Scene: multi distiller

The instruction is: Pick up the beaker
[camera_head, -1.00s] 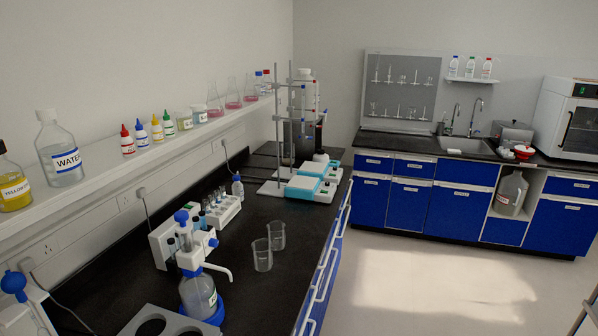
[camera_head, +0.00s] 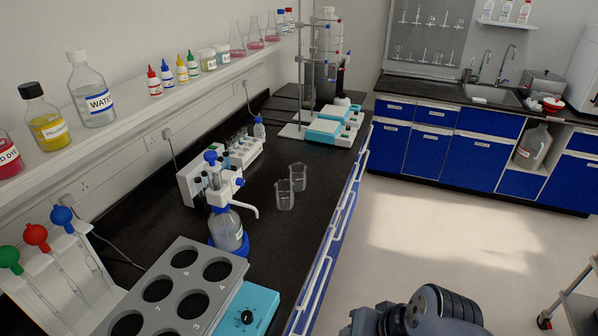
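Two clear glass beakers stand upright on the black bench top, to the right of the bottle-top dispenser. The nearer beaker (camera_head: 284,196) overlaps the farther beaker (camera_head: 298,177) a little in this view, and I cannot tell whether they touch. Both look empty. A grey and black part of my arm shows at the bottom right, over the floor and well apart from the beakers. My gripper's fingers do not show.
The dispenser bottle (camera_head: 226,228) stands just left of the beakers, its spout pointing towards them. A grey rack with numbered holes (camera_head: 208,298) is on the near bench. A tube rack (camera_head: 245,152) stands behind the dispenser. The bench's right edge is close to the beakers.

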